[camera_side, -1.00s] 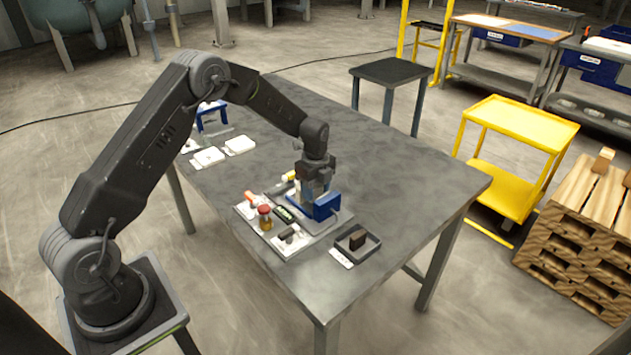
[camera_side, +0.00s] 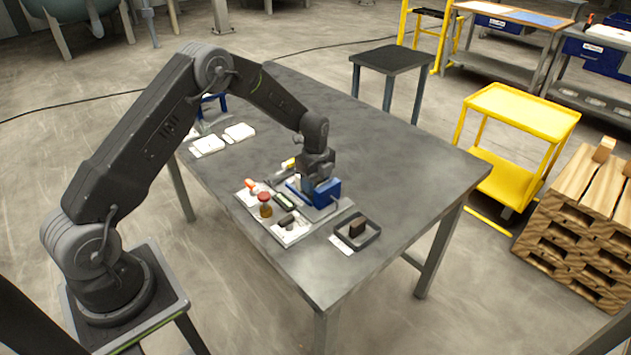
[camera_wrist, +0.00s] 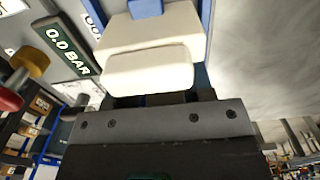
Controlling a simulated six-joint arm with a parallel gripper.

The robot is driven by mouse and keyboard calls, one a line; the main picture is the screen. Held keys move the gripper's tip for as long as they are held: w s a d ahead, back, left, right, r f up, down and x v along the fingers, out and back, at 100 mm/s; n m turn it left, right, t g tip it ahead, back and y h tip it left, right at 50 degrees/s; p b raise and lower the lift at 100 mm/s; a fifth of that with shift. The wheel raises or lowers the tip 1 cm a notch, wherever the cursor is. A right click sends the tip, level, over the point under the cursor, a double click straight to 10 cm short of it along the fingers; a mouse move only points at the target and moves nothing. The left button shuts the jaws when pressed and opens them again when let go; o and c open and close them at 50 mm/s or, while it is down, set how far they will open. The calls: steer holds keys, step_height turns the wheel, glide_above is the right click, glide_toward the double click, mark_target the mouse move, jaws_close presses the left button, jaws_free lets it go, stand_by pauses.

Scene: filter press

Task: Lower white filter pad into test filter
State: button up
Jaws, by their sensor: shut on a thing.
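The blue test filter (camera_side: 328,192) stands on the bench under my wrist in the side view. Its blue side walls (camera_wrist: 207,18) show in the wrist view. My gripper (camera_side: 317,182) points down at the filter, its fingertips hidden by the filter and my own wrist. In the wrist view a white filter pad (camera_wrist: 148,72) sits right at the edge of my gripper (camera_wrist: 155,98), which is shut on it. Another white block (camera_wrist: 148,33) lies just beyond the pad, between the blue walls. How deep the pad sits in the filter cannot be told.
A 0.0 BAR display (camera_wrist: 67,50) is beside the filter. A red-topped jar (camera_side: 265,206) and small parts stand close left. A dark tray (camera_side: 371,243) is at front right. Two white pads (camera_side: 207,145) lie at the back left. The bench's right side is clear.

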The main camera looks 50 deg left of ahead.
steer(key=shift+f, duration=0.2)
steer(key=o, duration=1)
steer(key=shift+r, duration=3.75)
